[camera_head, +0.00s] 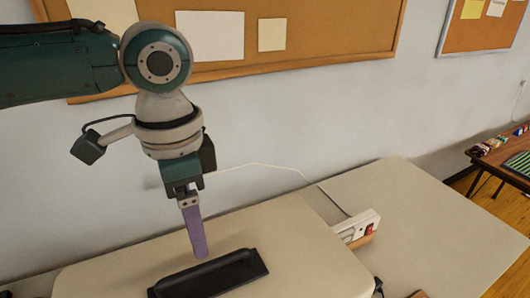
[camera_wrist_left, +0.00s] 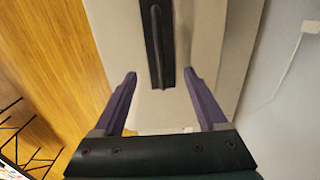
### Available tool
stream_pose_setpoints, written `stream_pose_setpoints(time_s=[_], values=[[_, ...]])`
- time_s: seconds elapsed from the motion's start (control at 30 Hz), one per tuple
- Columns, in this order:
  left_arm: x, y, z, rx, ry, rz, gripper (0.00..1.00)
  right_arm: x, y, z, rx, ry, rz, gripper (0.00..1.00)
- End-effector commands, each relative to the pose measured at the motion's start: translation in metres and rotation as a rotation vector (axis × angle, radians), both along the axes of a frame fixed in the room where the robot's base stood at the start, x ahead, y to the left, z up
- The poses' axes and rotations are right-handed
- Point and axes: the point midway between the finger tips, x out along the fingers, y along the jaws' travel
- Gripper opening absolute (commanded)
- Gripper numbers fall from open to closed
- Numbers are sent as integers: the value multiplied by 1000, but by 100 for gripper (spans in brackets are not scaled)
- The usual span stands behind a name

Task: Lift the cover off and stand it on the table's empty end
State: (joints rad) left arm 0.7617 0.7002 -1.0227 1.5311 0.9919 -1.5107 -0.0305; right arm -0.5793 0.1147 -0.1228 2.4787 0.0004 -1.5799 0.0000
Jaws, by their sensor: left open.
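The cover (camera_head: 300,240) is a large beige box-like shape with a flat top, low in the head view; its near part is cut off by the frame. A long black handle (camera_head: 212,276) lies along its top. In the left wrist view the handle (camera_wrist_left: 157,48) runs toward the gap between my fingers. My left gripper (camera_head: 198,252) points down, open and empty, over the cover just behind the handle in the picture. Its two purple fingers (camera_wrist_left: 160,76) stand apart in the wrist view, with the handle not visibly gripped. My right gripper is not in view.
The beige table (camera_head: 445,215) is bare to the right of the cover. Small dark and brown items show at the bottom edge. A wall stands behind; a brown side table (camera_head: 500,160) holds small items.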

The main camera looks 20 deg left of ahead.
Motion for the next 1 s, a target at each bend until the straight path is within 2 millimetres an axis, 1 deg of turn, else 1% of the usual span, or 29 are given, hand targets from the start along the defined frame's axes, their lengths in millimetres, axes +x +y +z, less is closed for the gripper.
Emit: stream_pose_setpoints(time_s=[0.17,0.27,0.37,0.6,0.67,0.7,0.9,1.0], values=[[1,1,-7,1,1,3,75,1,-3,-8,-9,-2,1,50],[1,1,-16,1,0,2,75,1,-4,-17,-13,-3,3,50],[1,1,-28,2,-1,2,75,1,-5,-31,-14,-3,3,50],[1,2,-64,2,-2,2,75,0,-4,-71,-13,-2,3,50],[1,1,-72,2,-1,2,75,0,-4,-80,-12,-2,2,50],[0,1,-76,2,1,3,75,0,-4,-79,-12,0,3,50],[1,1,-102,1,1,2,75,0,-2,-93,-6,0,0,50],[1,1,-109,1,0,3,75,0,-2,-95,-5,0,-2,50]])
